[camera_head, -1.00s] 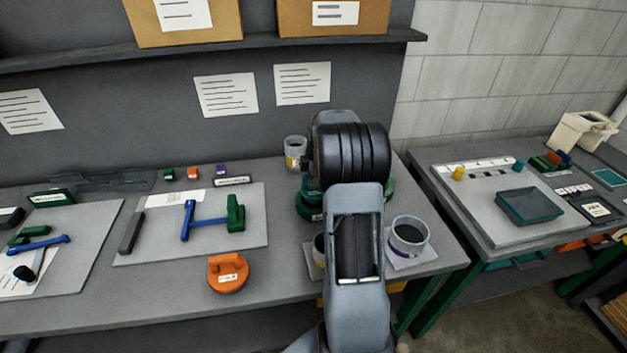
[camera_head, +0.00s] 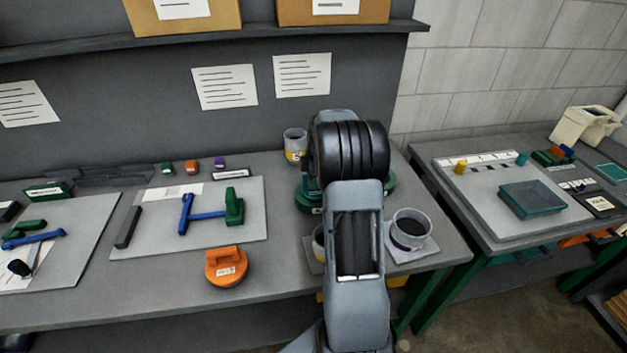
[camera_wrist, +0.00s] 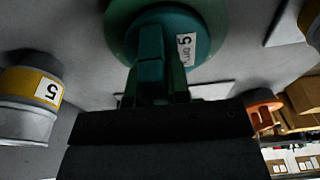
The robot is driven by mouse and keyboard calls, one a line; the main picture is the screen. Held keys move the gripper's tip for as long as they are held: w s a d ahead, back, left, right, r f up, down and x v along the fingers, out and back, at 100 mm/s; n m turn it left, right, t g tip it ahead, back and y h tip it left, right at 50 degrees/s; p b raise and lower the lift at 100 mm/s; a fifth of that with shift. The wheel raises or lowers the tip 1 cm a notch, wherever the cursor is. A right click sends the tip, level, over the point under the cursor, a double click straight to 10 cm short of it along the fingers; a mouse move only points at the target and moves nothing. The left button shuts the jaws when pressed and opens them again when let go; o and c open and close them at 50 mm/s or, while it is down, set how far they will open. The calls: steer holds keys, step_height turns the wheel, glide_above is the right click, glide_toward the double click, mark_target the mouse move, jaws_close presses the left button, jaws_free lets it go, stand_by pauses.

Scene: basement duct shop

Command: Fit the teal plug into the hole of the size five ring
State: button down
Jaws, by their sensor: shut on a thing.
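In the wrist view the teal plug (camera_wrist: 178,28) is a round disc with an upright handle and a white label reading 5. My gripper (camera_wrist: 155,82) is shut on that handle. The green ring (camera_wrist: 116,22) surrounds the disc in this view. I cannot tell whether the plug sits in the hole or just above it. In the head view the green ring (camera_head: 389,196) shows at both sides of my arm, on the back right of the bench. My arm hides the gripper and most of the plug there.
A grey cup with a yellow band (camera_head: 295,146), labelled 5 in the wrist view (camera_wrist: 30,105), stands close behind the ring. A purple-banded cup (camera_head: 409,229) stands in front right. An orange handled disc (camera_head: 226,268) lies left. A second table (camera_head: 480,215) stands right.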

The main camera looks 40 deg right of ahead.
steer(key=c, duration=1)
jaws_free()
step_height(320, 180, up, 14)
steer(key=d, duration=0.2)
steer(key=shift+s+f, duration=0.2)
steer(key=shift+s, duration=0.25)
